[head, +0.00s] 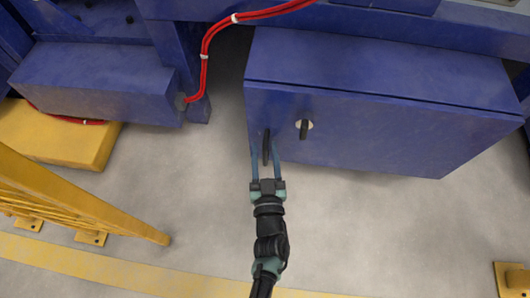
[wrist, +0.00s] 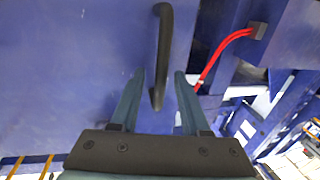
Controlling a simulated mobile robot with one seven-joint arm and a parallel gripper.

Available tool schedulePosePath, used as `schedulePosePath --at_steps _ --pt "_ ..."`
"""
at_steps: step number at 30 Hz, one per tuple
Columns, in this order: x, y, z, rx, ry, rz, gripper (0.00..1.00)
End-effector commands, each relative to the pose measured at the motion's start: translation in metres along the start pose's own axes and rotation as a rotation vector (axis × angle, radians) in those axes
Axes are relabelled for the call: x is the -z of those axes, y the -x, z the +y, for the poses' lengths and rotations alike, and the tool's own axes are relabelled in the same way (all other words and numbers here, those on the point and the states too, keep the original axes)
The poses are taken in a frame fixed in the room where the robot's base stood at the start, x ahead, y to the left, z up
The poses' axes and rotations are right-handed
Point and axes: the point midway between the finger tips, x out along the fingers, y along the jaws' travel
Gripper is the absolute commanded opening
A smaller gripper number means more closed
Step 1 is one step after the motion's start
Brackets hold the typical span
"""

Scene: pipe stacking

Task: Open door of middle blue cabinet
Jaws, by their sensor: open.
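The middle blue cabinet (head: 400,125) shows in the head view with its front door shut. A dark vertical handle (head: 266,147) is near the door's left edge, and a dark latch (head: 304,128) on a pale round plate is to its right. My gripper (head: 267,156) is open at the handle, with one finger on each side of it. In the wrist view the handle (wrist: 161,60) reaches down between the two open fingertips (wrist: 160,75). The wrist view does not show the latch. I cannot tell whether a finger touches the handle.
Another blue box (head: 95,85) stands at the left, with red cables (head: 205,60) running up from it. A yellow block (head: 60,135) and a yellow railing (head: 80,200) are at the left. The grey floor (head: 370,235) in front of the cabinet is clear.

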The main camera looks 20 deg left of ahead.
Motion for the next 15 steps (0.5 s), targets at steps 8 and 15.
schedulePosePath --at_steps 8,15 --pt "0.0002 0.0002 -0.0002 0.000 0.000 0.000 0.30" --pt "0.0000 0.0004 -0.0001 0.000 0.000 0.000 0.00"
